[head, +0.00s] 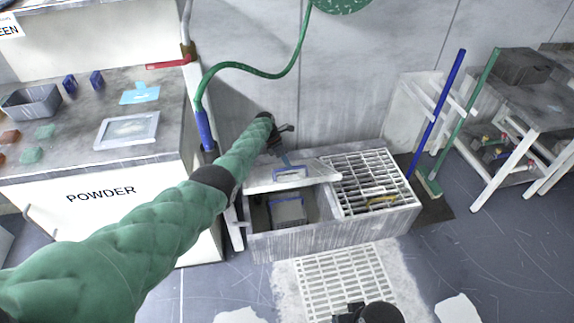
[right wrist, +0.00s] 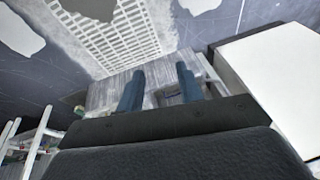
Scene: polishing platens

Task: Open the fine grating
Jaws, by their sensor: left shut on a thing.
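A low grey trough (head: 330,233) stands against the wall. Over its left half, a pale cover with a blue-framed handle (head: 292,180), seemingly the fine grating, is raised and tilted; its mesh is too small to make out. Below it the left compartment is open, with a grey blue-edged bin (head: 288,214) inside. My left gripper (head: 286,160) is at the cover's back side, shut on it near the handle; the exact contact is hard to see. My right gripper shows in the right wrist view (right wrist: 160,88), fingers apart and empty.
A coarse grating (head: 375,180) covers the trough's right half, with something yellow under it. A white floor grate (head: 345,280) lies in front. The POWDER counter (head: 110,205) stands left; a blue pole (head: 437,112) and a green broom (head: 468,110) lean right. A green hose (head: 250,70) hangs above.

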